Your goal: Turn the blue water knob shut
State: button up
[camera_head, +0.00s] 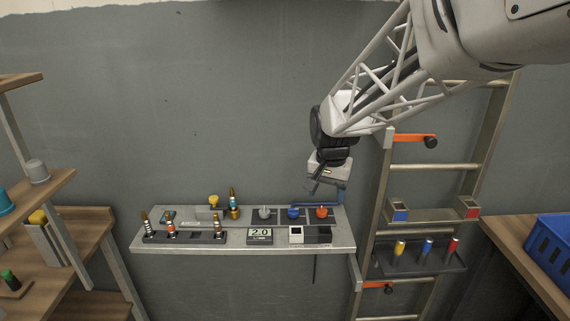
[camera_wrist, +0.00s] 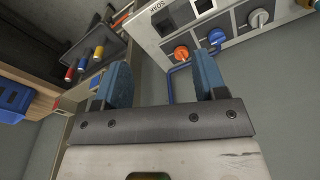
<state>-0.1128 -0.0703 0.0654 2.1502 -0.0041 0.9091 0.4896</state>
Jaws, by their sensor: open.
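The blue water knob (camera_head: 293,212) sits on the wall shelf between a grey knob (camera_head: 264,212) and an orange-red knob (camera_head: 321,211). In the wrist view the blue knob (camera_wrist: 216,37) shows just beyond the tip of the right finger, with the orange knob (camera_wrist: 181,53) to its left and the grey knob (camera_wrist: 259,18) to its right. My gripper (camera_head: 325,190) hangs above the right part of the shelf, above and apart from the knobs. In the wrist view my gripper (camera_wrist: 162,62) has its two blue fingers spread with nothing between them.
A blue pipe (camera_head: 340,195) stands behind the shelf's right end. Nozzles in a rack (camera_head: 185,236) are at left. A ladder-like metal frame (camera_head: 374,225) rises at right.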

aim_at(293, 209)
jog(key=w+a+f+m, duration=0.1)
jog(key=w+a+f, duration=0.1)
jog(key=w, duration=0.3)
jog(key=w+a+f, duration=0.3)
jog(key=w+f, duration=0.2)
jog(key=w+a+f+m+g, duration=0.1)
jog(key=w+a+f, duration=0.1)
jog(key=w, duration=0.4)
jog(key=shift+w+a+f+m, duration=0.1)
jog(key=shift+a+f+m, duration=0.15)
jog(key=shift+f, duration=0.4)
jog(key=shift+f, duration=0.15)
jog(key=shift+f, duration=3.8)
jog(key=c, duration=0.9)
